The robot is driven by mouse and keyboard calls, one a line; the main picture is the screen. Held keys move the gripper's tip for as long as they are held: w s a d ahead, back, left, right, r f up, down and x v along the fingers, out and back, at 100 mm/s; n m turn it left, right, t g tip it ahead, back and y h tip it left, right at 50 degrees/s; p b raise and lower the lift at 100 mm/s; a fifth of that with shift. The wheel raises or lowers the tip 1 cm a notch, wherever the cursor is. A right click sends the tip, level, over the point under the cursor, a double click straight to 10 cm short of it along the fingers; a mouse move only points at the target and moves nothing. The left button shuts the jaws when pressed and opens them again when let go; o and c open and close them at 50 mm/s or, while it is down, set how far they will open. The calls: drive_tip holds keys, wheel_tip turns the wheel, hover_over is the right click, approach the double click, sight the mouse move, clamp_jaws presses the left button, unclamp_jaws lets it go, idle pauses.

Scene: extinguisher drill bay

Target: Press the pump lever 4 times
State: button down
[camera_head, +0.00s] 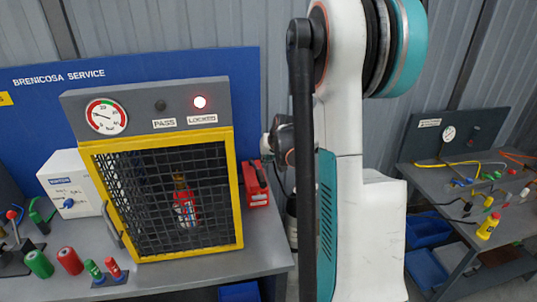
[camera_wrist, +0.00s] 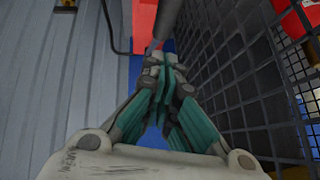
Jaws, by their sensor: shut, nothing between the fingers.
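My gripper (camera_wrist: 163,68) shows in the wrist view with its teal-padded fingers closed together and nothing between them. A grey bar (camera_wrist: 172,18) is right at or just beyond the fingertips; I cannot tell whether they touch. In the head view my arm hides the gripper's fingers. At the left bench edge stands a lever with a red knob (camera_head: 12,215); beside it is a green-handled lever (camera_head: 37,213). I cannot tell for sure which part is the pump lever. A yellow-framed mesh cage (camera_head: 239,190) holds a red extinguisher (camera_head: 185,205).
A red box (camera_head: 256,184) stands right of the cage. Red and green cylinders (camera_head: 39,264) stand at the front left. Black mesh (camera_wrist: 240,80) runs close beside my gripper.

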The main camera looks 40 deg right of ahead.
sight(260, 172)
drive_tip(key=shift+w+a+f, duration=0.15)
drive_tip(key=shift+a+f, duration=0.05)
drive_tip(key=shift+f, duration=1)
drive_tip(key=shift+w+a+f, duration=0.15)
drive_tip(key=shift+f, duration=1)
